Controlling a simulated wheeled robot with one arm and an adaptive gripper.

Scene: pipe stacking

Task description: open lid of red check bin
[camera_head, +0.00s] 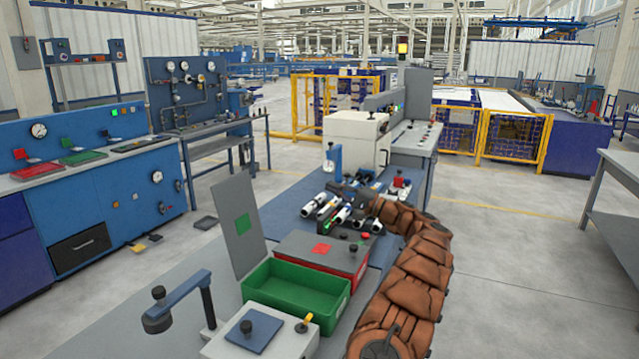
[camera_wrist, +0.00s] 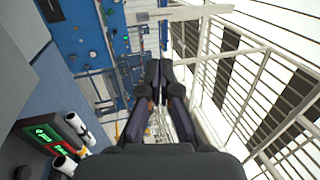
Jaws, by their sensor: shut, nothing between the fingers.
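The red check bin (camera_head: 357,283) stands in the middle of the near bench in the head view. Its grey lid (camera_head: 300,250) lies flat and closed, with a red square label and a black knob on it. My gripper (camera_wrist: 157,68) is shut and empty in the wrist view, with dark fingertips together. In the head view my brown-covered arm curves up along the right side of the bin. Its end is beyond the bin, close to the pipes, and the fingers are hard to make out there. The red bin is not clearly seen in the wrist view.
A green bin (camera_head: 345,304) with its lid (camera_head: 238,225) standing open is in front of the red bin. Several white and dark pipes (camera_head: 318,205) lie behind it. A white machine (camera_head: 352,137) stands farther back. A blue-grey bracket (camera_head: 178,302) rises at the near left.

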